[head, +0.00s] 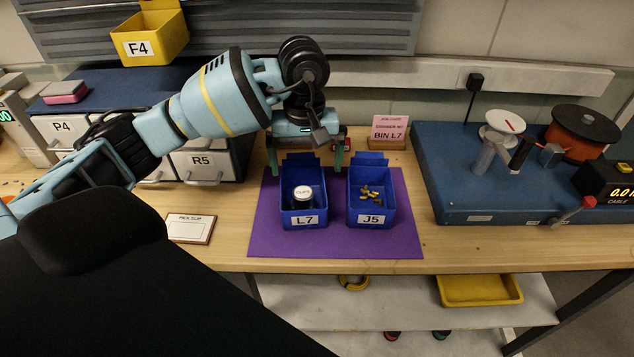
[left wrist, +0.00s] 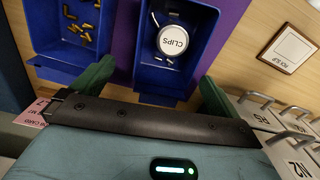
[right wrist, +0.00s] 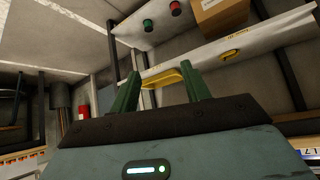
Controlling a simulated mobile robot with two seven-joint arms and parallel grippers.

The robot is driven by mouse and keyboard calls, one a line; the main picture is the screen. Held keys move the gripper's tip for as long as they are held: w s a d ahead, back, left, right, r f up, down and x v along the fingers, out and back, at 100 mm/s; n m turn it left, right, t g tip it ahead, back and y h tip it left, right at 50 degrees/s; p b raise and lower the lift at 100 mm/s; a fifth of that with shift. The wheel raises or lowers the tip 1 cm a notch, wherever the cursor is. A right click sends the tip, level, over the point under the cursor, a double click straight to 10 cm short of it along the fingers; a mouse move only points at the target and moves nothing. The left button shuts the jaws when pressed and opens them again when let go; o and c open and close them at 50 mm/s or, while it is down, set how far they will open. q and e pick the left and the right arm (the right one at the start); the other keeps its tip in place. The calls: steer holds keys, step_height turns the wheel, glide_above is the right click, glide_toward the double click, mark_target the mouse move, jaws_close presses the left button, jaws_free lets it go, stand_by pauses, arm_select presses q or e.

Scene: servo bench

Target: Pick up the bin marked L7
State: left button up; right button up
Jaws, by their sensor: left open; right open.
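The blue bin marked L7 (head: 303,221) stands on a purple mat (head: 400,240), with a white-lidded jar labelled CLIPS (head: 303,193) inside. It also shows in the left wrist view (left wrist: 157,83). A matching blue bin marked J5 (head: 371,220), holding small brass pieces, stands just right of it. My left gripper (head: 306,160) is open and empty at the back of the L7 bin. In the left wrist view its fingers are spread to either side of that bin, one toward the J5 bin. Contact cannot be told. My right gripper (right wrist: 161,88) is open and empty, visible only in its wrist view.
A pink card reading BIN L7 (head: 390,128) stands behind the mat. A blue board with spools (head: 470,200) is at the right. White drawers (head: 200,167) and a PICK SLIP plate (head: 190,228) are at the left. A yellow tray (head: 480,290) lies on the lower shelf.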

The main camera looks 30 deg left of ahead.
mark_target(303, 190)
arm_select(q)
steer(key=shift+s+a+r, duration=0.1)
steer(key=shift+s+r, duration=0.1)
steer(key=shift+s+f, duration=0.15)
steer(key=shift+s, duration=0.25)
steer(key=shift+f, duration=0.85)
steer(key=shift+w+f, duration=0.1)
steer(key=shift+f, duration=0.35)
step_height(303, 190, down, 4)
steer(key=shift+f+p, duration=0.15)
steer(key=shift+p, duration=0.35)
steer(key=shift+f, duration=0.25)
arm_select(e)
steer(key=shift+s+r, duration=0.45)
steer(key=shift+s, duration=0.15)
